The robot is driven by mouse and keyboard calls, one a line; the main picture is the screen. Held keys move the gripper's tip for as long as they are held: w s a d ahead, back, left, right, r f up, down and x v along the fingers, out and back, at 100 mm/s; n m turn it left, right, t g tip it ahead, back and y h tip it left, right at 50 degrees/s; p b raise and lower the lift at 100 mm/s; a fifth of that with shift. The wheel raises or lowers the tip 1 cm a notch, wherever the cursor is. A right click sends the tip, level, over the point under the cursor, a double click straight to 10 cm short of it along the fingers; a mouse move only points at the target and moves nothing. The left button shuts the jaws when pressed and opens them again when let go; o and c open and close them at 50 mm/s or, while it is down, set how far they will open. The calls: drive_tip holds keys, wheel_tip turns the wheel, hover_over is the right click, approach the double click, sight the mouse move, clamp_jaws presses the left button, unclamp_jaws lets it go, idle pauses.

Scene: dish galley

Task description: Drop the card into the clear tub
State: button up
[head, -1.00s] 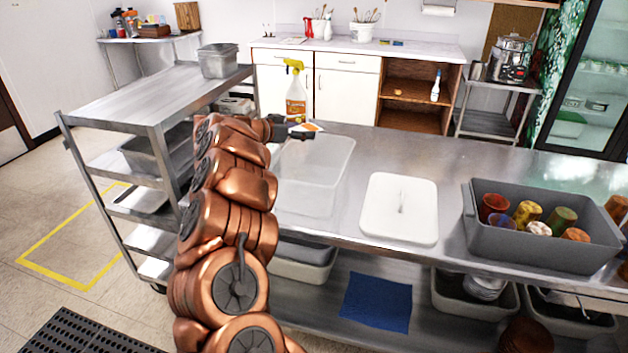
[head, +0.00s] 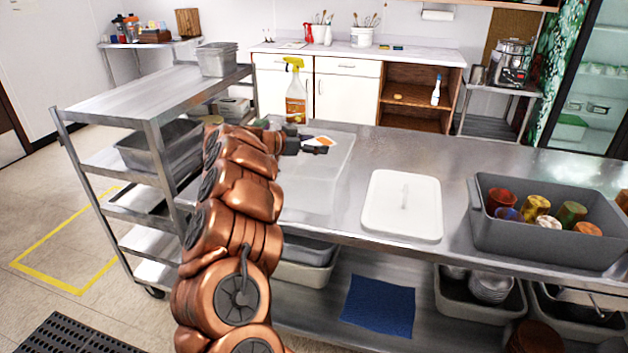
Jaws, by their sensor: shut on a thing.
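The clear tub (head: 318,192) stands on the steel counter, left of the white lid. My arm hides the tub's left side and part of the card is hidden by the gripper.
A white lid (head: 402,205) and a grey bin (head: 540,240) of coloured cups stand to the right on the counter. A yellow-topped spray bottle (head: 295,100) stands behind the gripper. A steel cart (head: 150,90) is at the left. Bare counter (head: 440,155) lies behind the lid.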

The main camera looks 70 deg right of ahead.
drive_tip(key=shift+f+b, duration=0.75)
drive_tip(key=shift+f, duration=0.15)
drive_tip(key=o, duration=0.8)
drive_tip(key=shift+r, duration=0.1)
wheel_tip(320, 180, up, 10)
drive_tip(key=shift+f, duration=0.1)
